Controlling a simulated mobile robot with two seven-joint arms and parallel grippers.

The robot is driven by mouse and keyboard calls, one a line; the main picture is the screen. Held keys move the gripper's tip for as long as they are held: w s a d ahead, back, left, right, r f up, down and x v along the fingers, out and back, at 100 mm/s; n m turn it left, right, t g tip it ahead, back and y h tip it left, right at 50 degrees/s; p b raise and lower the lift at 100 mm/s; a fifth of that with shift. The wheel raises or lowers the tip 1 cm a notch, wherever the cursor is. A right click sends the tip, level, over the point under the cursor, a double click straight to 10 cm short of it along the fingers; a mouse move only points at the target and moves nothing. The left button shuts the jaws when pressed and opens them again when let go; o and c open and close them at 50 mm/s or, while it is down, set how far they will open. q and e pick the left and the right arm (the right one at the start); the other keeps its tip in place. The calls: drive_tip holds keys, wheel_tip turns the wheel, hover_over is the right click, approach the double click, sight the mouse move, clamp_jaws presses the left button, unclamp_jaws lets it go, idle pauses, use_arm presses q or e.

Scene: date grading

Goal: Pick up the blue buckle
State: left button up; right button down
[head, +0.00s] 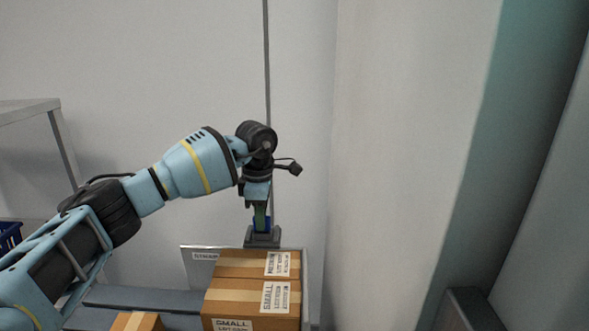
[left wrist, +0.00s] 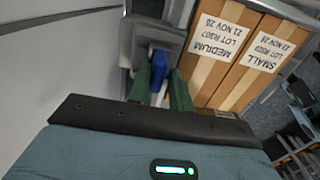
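The blue buckle (head: 262,223) is small and sits low over a grey block (head: 262,239). It also shows in the left wrist view (left wrist: 158,65), against the grey block there. My left gripper (head: 261,217) points straight down at it, and in the left wrist view its green fingers (left wrist: 160,80) stand one on each side of the buckle, very close to it. I cannot tell whether both fingers touch it. A finger covers part of the buckle in the head view. My right gripper is not in view.
Cardboard boxes (head: 252,296) with white labels stand right in front of the grey block. A blue crate (head: 9,236) is at the far left. A pale wall rises close behind.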

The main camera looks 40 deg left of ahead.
sight(262, 233)
use_arm(q)
clamp_jaws()
drive_tip(key=shift+r, duration=1.65)
drive_tip(key=shift+s+d+r, duration=0.25)
drive_tip(key=s+d+r, duration=0.1)
drive_tip(key=s+d, duration=0.8)
drive_tip(key=d, duration=0.3)
drive_tip(key=shift+s+d+p, duration=0.15)
drive_tip(key=shift+s+p, duration=0.15)
drive_tip(key=shift+p, duration=0.15)
drive_tip(key=shift+r, duration=0.1)
